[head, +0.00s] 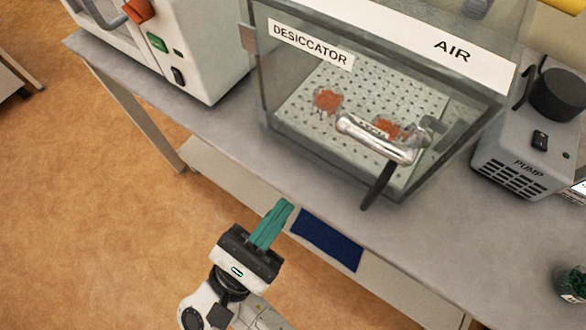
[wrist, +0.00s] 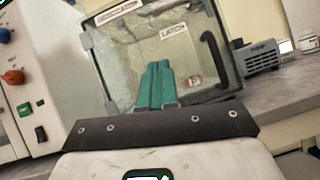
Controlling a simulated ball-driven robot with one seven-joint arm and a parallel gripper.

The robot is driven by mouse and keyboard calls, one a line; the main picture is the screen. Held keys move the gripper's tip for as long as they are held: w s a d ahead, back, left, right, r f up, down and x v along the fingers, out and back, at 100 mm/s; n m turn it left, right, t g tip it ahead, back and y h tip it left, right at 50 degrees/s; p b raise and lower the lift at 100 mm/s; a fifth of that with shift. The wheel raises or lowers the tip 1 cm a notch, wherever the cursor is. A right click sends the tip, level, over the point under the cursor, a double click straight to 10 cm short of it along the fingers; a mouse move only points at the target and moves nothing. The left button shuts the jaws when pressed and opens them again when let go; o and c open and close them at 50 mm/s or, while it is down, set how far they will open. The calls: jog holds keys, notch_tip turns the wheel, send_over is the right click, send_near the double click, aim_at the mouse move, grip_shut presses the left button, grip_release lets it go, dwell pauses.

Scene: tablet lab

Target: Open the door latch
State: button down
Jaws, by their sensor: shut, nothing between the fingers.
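The desiccator (head: 440,45) is a clear box on the bench with its door shut at the front. A silver lever (head: 378,140), likely the latch, runs across the door's upper front. A black handle (head: 378,186) sticks out below its right end. In the wrist view the door carries a LATCH label (wrist: 173,31), and the black handle (wrist: 213,56) is at its right side. My gripper (head: 286,206) has teal fingers pressed together and empty. It is in front of the bench edge, lower left of the lever and apart from it. The fingers (wrist: 156,72) cover part of the door in the wrist view.
A white instrument (head: 190,50) with an orange knob stands left of the desiccator. A grey pump (head: 525,150) stands to its right. Dishes with reddish contents (head: 327,99) lie inside on a perforated shelf. A blue mat (head: 328,240) lies near the front edge.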

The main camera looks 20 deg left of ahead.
jog(key=s+r+p+x, duration=0.1)
jog(key=p+x, duration=0.3)
jog(key=x, duration=0.7)
jog(key=shift+d+r, duration=0.15)
jog(key=shift+r, duration=0.7)
jog(key=shift+m, duration=0.3)
